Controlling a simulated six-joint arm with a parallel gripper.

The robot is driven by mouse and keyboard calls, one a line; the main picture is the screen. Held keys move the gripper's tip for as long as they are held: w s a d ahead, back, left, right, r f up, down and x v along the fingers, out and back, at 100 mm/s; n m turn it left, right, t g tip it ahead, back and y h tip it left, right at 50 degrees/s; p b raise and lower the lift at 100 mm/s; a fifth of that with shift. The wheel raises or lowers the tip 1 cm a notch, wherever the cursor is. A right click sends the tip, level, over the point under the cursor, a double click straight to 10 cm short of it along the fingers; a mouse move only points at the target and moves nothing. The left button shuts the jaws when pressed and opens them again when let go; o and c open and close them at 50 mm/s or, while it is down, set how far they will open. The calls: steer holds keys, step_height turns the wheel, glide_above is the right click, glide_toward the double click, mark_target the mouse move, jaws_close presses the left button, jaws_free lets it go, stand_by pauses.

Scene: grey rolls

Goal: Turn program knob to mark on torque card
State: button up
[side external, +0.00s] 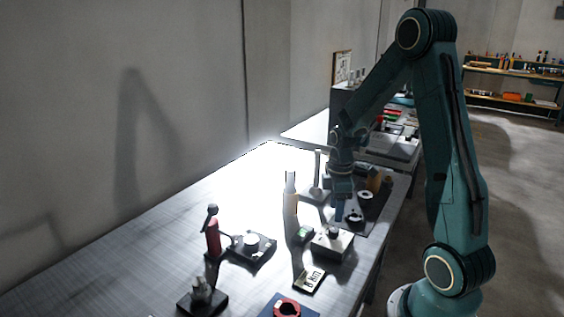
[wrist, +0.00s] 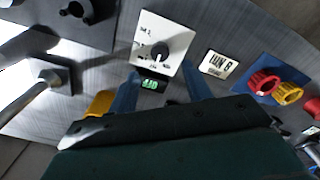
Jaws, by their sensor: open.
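The program knob (wrist: 160,51) is a dark round knob on a pale box (wrist: 150,26) with small printed marks, too small to read surely. In the side external view the box (side external: 333,247) sits on the table with the dark knob on top. The torque card (wrist: 218,64) lies flat beside the box and appears upside down in the wrist view; in the side external view the card (side external: 309,281) seems to read 8 Nm. My gripper (wrist: 160,72) is open, its two blue fingers apart and empty. In the side external view my gripper (side external: 338,218) is just above the knob, not visibly touching it.
A small green display (wrist: 151,85) is next to the box. A blue mat (wrist: 252,66) holds red and yellow rings. A red driver stand (side external: 213,236), a bottle (side external: 290,197) and dark fixtures stand nearby.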

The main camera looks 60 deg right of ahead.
mark_target(334, 229)
steer(key=shift+f, duration=3.6)
steer(key=c, duration=1)
steer(key=shift+o, duration=0.2)
